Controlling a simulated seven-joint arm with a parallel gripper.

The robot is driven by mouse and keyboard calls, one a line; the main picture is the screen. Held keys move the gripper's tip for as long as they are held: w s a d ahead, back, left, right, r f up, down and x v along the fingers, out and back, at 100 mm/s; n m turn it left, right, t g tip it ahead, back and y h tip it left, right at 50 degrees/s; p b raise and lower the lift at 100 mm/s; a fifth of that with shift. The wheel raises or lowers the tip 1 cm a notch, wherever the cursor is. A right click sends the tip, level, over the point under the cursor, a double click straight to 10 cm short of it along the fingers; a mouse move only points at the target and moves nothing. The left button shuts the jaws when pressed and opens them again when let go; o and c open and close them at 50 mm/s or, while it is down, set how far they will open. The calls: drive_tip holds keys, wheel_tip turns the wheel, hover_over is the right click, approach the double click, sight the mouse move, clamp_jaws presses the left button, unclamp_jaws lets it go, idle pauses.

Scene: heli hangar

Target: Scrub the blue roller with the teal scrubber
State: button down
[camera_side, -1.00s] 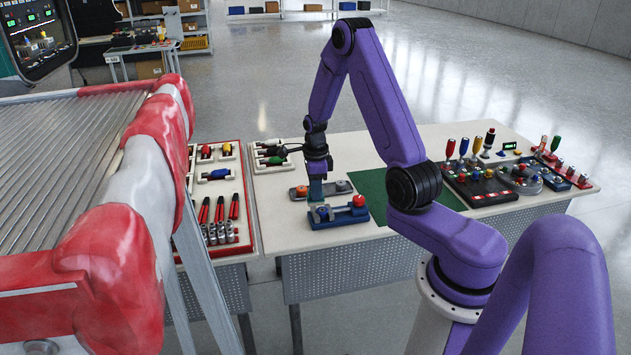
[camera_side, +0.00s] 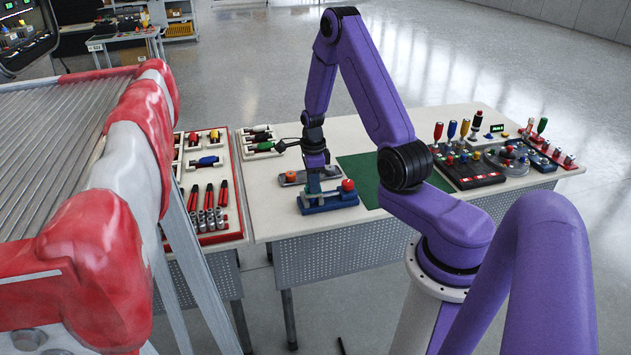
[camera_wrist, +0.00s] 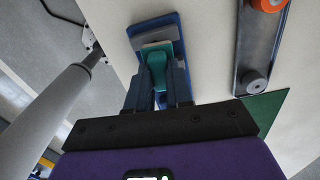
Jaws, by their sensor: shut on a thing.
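My gripper (camera_side: 314,187) is shut on the teal scrubber (camera_wrist: 158,72), whose handle stands between the two fingers in the wrist view. A pale strip shows at the scrubber's far edge. The scrubber is low over the left part of a blue stand (camera_side: 343,203) with a red knob at its right end. This stand also shows in the wrist view (camera_wrist: 152,24), under and beyond the scrubber. The blue roller on it is mostly hidden by the gripper and scrubber. I cannot tell whether the scrubber touches the roller.
A grey tray (camera_wrist: 259,45) with an orange knob and a dark knob lies close behind the stand. A green mat (camera_side: 362,175) is to its right. Tool trays (camera_side: 208,190) stand at the left; control panels (camera_side: 470,170) stand at the right. A large red-and-white frame fills the left foreground.

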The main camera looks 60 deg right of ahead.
drive_tip(key=shift+w+a, duration=0.8)
drive_tip(key=shift+w, duration=0.2)
wheel_tip(320, 180, up, 8)
drive_tip(key=shift+r, duration=0.1)
